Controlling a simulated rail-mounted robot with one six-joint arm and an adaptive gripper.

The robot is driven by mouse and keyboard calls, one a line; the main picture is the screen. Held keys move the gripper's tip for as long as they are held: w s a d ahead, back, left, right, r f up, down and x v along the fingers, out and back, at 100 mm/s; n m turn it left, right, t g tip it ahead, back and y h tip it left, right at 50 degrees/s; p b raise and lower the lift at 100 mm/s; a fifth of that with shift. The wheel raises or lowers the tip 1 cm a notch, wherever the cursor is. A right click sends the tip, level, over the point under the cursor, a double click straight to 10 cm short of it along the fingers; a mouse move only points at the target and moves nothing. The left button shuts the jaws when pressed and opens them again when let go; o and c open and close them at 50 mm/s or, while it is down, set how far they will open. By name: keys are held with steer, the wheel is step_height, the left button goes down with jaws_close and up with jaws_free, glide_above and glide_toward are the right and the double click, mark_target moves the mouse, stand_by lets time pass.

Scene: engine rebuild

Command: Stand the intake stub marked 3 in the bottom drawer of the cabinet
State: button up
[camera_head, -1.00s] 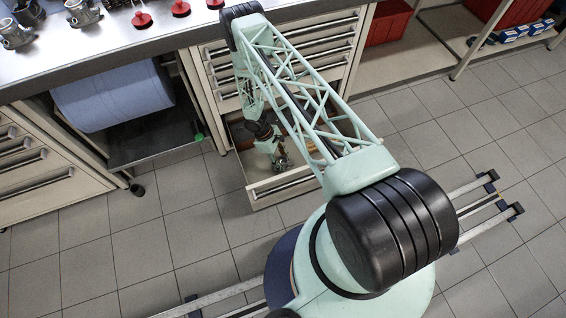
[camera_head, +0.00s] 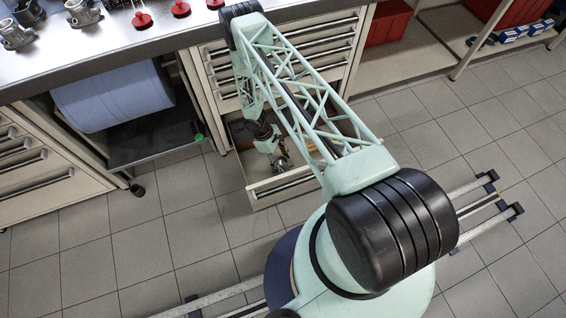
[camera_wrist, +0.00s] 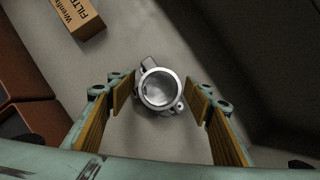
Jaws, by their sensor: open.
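The bottom drawer (camera_head: 259,198) of the cabinet (camera_head: 208,88) is pulled out. A metal intake stub (camera_wrist: 159,89) stands on the drawer floor in the wrist view, its round open end facing up; no number is readable on it. My gripper (camera_wrist: 160,98) is open, pointing down into the drawer, with one finger pad on each side of the stub and a visible gap on both sides. In the head view my gripper (camera_head: 277,160) is small, low in the drawer, and the stub is hard to make out beside it.
A cardboard filter box (camera_wrist: 77,18) and reddish-brown boxes (camera_wrist: 28,108) lie in the drawer, left of the stub. The drawer wall (camera_wrist: 245,70) runs close on the right. More metal stubs (camera_head: 82,12) and red parts (camera_head: 181,9) stand on the bench top.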

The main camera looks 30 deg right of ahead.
steer(key=p+v, duration=0.2)
steer(key=v, duration=0.9)
steer(key=shift+r, duration=0.25)
steer(key=shift+a, duration=0.1)
